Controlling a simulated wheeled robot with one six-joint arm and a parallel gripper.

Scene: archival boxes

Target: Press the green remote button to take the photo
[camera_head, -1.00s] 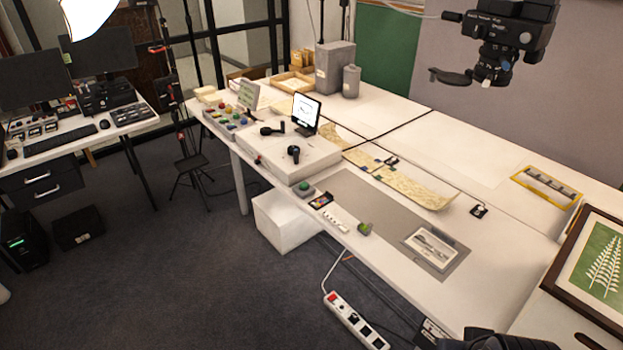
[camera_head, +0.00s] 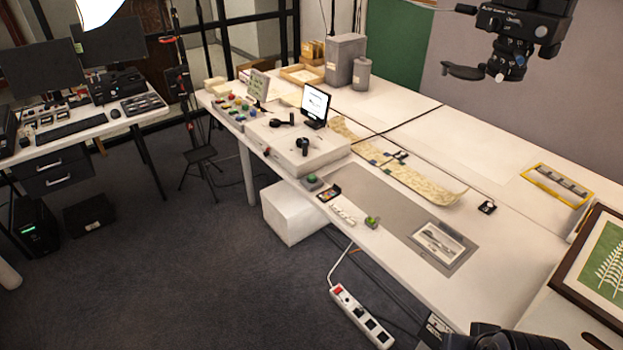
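A small grey box with a green domed button (camera_head: 312,179) sits on the near edge of the long white table (camera_head: 395,262), in front of the low white box. Its top faces up and nothing covers it. A camera (camera_head: 520,25) hangs from a mount above the table, at the top right. A picture card (camera_head: 438,243) lies on the grey mat (camera_head: 385,205). My gripper's fingers do not show; only a dark part, probably of my arm, shows at the bottom edge right of centre, far from the button.
A small block with a green top (camera_head: 372,221), a colour card (camera_head: 329,192) and a white strip (camera_head: 342,214) lie near the button. A power strip (camera_head: 360,315) lies on the floor, which is open at left.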

